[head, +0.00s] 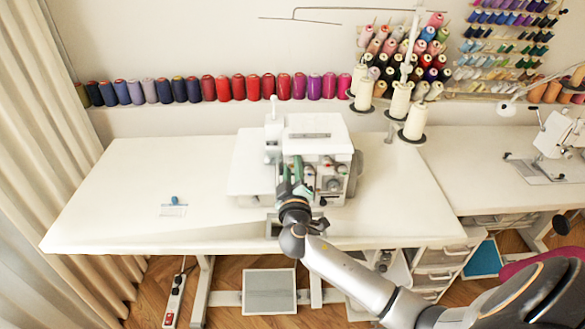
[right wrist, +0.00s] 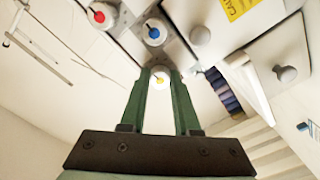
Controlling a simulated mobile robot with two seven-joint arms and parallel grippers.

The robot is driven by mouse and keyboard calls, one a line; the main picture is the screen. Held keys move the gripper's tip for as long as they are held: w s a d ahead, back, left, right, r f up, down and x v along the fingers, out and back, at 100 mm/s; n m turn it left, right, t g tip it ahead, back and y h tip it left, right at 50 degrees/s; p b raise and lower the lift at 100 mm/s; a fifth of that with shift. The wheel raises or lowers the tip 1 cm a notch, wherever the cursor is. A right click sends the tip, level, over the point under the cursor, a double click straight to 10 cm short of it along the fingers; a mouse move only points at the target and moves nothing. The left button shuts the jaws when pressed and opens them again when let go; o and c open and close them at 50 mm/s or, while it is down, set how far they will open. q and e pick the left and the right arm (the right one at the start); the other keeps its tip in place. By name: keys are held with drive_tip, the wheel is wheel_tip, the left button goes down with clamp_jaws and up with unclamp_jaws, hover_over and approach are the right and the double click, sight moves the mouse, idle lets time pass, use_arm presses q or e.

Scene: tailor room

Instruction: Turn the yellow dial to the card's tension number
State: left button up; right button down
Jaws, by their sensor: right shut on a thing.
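A white overlock sewing machine (head: 318,128) stands on the table. My right gripper (head: 291,172) reaches its front. In the right wrist view, the two green fingers of the right gripper (right wrist: 161,76) are closed on the yellow dial (right wrist: 159,82), a pale knob with a yellow centre. In the head view the gripper hides this dial. Its setting cannot be read. A small pale card (head: 172,211) lies on the table at the left, with a blue thing (head: 175,200) at its far edge. Its number is too small to read. My left gripper is not in view.
The red dial (right wrist: 101,16) and the blue dial (right wrist: 154,32) sit close beside the fingers. Thread cones (head: 416,121) stand at the machine's right. A second machine (head: 557,135) is at the far right.

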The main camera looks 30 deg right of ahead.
drive_tip(key=shift+f+m+b, duration=0.15)
drive_tip(key=shift+m+b, duration=0.15)
drive_tip(key=shift+b, duration=0.2)
drive_tip(key=m+b, duration=0.2)
drive_tip(key=b, duration=0.1)
drive_tip(key=shift+f+b, duration=0.15)
drive_tip(key=shift+b, duration=0.25)
drive_tip(key=shift+m+b, duration=0.75)
drive_tip(key=shift+m, duration=0.05)
drive_tip(key=shift+r+m+b, duration=0.35)
drive_tip(key=shift+m+b, duration=0.5)
drive_tip(key=shift+m, duration=0.15)
